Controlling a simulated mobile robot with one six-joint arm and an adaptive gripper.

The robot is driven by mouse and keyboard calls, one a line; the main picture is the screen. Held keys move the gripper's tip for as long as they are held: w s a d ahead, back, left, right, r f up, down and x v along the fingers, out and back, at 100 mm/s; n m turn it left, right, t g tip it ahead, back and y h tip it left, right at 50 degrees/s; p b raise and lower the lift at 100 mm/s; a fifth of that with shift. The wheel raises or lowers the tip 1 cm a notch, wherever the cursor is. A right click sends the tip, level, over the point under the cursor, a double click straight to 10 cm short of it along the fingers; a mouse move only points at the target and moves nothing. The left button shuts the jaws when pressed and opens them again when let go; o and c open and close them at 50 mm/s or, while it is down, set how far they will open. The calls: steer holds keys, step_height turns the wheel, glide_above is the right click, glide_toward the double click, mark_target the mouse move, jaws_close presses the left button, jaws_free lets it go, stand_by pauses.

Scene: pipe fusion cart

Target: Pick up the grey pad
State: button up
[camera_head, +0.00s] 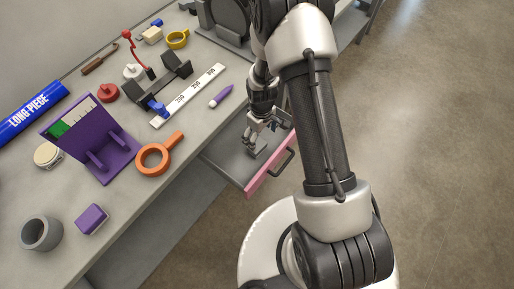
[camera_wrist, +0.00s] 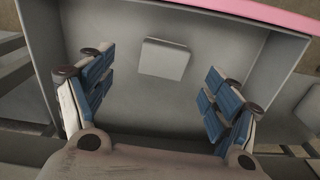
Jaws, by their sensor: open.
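The grey pad (camera_wrist: 164,59) is a small pale grey block lying on the floor of an open drawer (camera_head: 227,160). In the wrist view it sits between and beyond the fingertips, near the drawer's pink front. My gripper (camera_wrist: 160,88) is open, with its blue-padded fingers spread wide on either side of the pad's line and not touching it. In the head view my gripper (camera_head: 262,138) points down over the drawer, and the pad is hard to make out beneath it.
The pink drawer front (camera_head: 270,165) with its dark handle (camera_head: 284,163) and the drawer's side walls bound the space around my gripper. The grey bench top (camera_head: 135,205) at left holds an orange ring tool (camera_head: 153,160), a purple stand (camera_head: 110,155), a white ruler (camera_head: 188,95) and a purple marker (camera_head: 221,97).

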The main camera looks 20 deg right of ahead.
mark_target(259, 146)
step_height(259, 146, down, 3)
steer(key=f+b, duration=0.1)
steer(key=f, duration=0.2)
steer(key=f+b, duration=0.1)
steer(key=f, duration=0.1)
steer(key=shift+s+a+f+b, duration=0.15)
steer(key=shift+a+b, duration=0.15)
steer(key=shift+a, duration=0.05)
steer(key=shift+c, duration=0.4)
steer(key=c, duration=1.1)
